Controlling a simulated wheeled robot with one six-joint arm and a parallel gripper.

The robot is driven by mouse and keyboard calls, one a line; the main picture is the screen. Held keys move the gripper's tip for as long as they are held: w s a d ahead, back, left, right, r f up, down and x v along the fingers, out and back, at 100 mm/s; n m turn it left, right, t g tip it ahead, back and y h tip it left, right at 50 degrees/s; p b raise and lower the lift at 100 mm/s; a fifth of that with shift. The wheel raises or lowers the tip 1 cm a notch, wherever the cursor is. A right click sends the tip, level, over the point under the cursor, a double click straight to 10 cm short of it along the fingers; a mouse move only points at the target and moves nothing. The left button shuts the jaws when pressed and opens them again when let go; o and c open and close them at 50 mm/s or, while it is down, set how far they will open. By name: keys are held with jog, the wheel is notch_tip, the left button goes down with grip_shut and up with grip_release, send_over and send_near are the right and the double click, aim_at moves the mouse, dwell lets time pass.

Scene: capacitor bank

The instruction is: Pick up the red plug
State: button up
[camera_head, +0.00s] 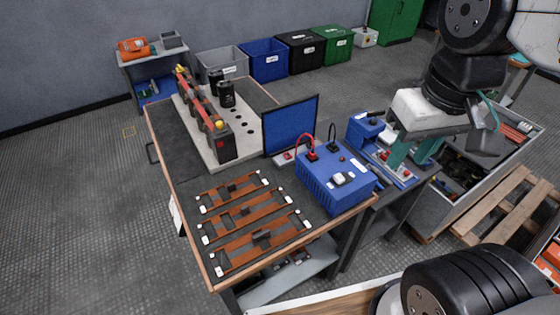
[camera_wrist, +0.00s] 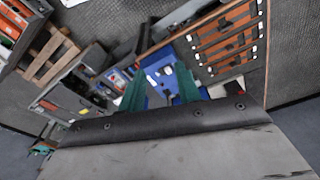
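The red plug (camera_head: 312,156) stands on top of the blue box (camera_head: 325,190) at the right side of the workbench, with a red cable looping up and left from it. A black plug (camera_head: 332,146) stands beside it. My gripper (camera_head: 410,158) is to the right of the blue box, above the lower side table, with its green fingers apart and nothing between them. In the wrist view my gripper (camera_wrist: 160,90) also shows open, with a blue box (camera_wrist: 166,72) beyond the fingers. I cannot make out the red plug there.
Copper bar assemblies (camera_head: 242,208) lie on the bench at left. A smaller blue device (camera_head: 364,130) sits on the side table (camera_head: 370,193). A grey bin (camera_head: 443,205) and a wooden pallet (camera_head: 500,208) are at right.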

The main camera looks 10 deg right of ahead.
jog(key=w+a+f, duration=0.1)
jog(key=w+f, duration=0.2)
jog(key=w, duration=0.5)
jog(key=w+f, duration=0.4)
jog(key=w, duration=0.5)
jog(key=t, duration=0.2)
send_over(313, 148)
jog(key=s, duration=0.2)
notch_tip(313, 148, down, 11)
jog(key=shift+m, duration=0.4)
jog(key=x, duration=0.6)
jog(key=shift+s, duration=0.1)
grip_shut()
